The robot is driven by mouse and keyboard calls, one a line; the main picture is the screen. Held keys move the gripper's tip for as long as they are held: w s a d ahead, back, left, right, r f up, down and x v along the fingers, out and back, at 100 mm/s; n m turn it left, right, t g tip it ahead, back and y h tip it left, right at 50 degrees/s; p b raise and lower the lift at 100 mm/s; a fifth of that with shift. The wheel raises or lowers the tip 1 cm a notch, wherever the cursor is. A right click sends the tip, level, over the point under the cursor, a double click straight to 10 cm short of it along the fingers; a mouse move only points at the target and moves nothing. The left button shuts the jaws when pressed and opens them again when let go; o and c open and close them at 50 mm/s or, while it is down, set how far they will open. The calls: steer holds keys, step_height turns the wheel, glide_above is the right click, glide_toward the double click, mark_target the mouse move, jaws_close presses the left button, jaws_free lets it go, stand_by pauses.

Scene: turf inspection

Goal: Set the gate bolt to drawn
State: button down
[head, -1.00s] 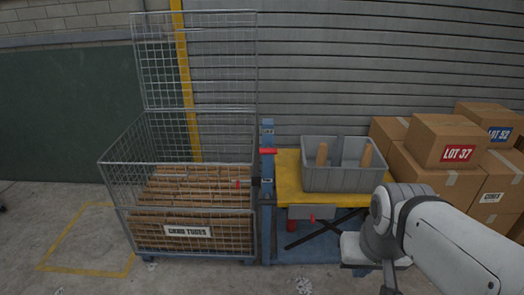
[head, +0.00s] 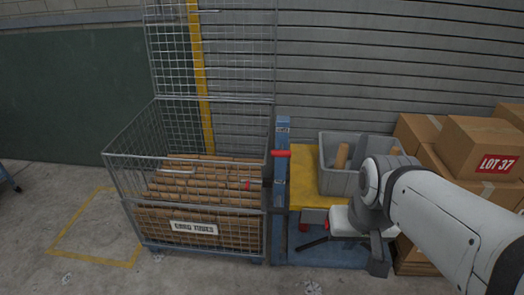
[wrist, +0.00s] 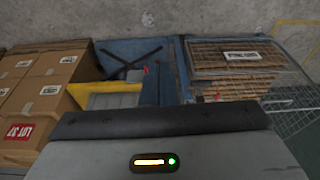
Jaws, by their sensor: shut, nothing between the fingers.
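A wire mesh cage (head: 190,252) stands left of centre in the head view, with its mesh lid raised. A small red piece (head: 247,184) shows at its right front; I cannot tell whether this is the gate bolt. A blue post (head: 281,195) beside the cage bears a red handle (head: 280,153) near its top. The bolt's position is too small to read. My gripper (head: 378,262) is shut and empty, pointing down right of the post and apart from it. Its housing (wrist: 160,145) fills the bottom of the wrist view, where the cage (wrist: 235,72) appears inverted.
A yellow-topped table (head: 305,185) with a grey bin (head: 340,182) stands right of the post, partly behind my arm. Boxes (head: 480,150) are stacked at the right. A shutter stands behind. Floor at the left (head: 60,270) is clear.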

steer(key=w+a+f+t+y+b, duration=0.1)
steer(key=w+a+f+b, duration=0.4)
steer(key=w, duration=0.9)
steer(key=w+a+f+y+b, duration=0.3)
steer(key=w+a+f+b, duration=0.2)
steer(key=w+f, duration=0.5)
steer(key=w+a+f+n+t+y+b, duration=0.1)
steer(key=w+a+f+b, duration=0.5)
steer(key=w, duration=1.1)
step_height(320, 180, down, 2)
steer(key=shift+w+a+f+t+y, duration=0.3)
steer(key=shift+w+a+y, duration=0.1)
steer(key=shift+a, duration=0.5)
steer(key=x, duration=1)
